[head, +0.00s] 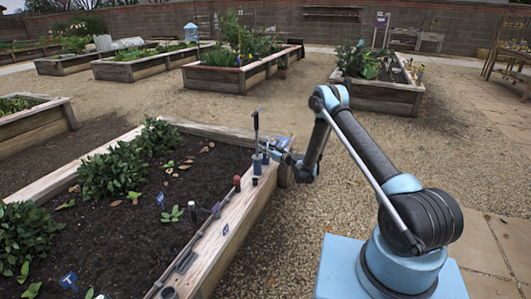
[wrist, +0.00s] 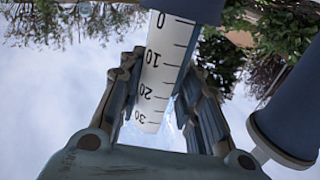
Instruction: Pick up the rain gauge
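The rain gauge (wrist: 160,70) is a clear tube with a white scale strip marked 0 to 30 and a dark blue part at its end. In the wrist view it lies between the two fingers of my gripper (wrist: 162,85), one on each side. Whether both fingers press on it cannot be told. In the head view my gripper (head: 277,153) is low at the far right corner of the near raised bed (head: 232,222). Small dark blue cylinders (head: 257,164) stand on the bed's edge there; which is the gauge is unclear.
A tall dark-handled tool (head: 256,128) stands upright close to my gripper. A red-topped item (head: 237,183), a long-handled tool (head: 206,222) and other small items lie along the bed's edge. In the wrist view a dark blue cylinder (wrist: 292,110) is close on the right. Open gravel (head: 290,235) lies beside the bed.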

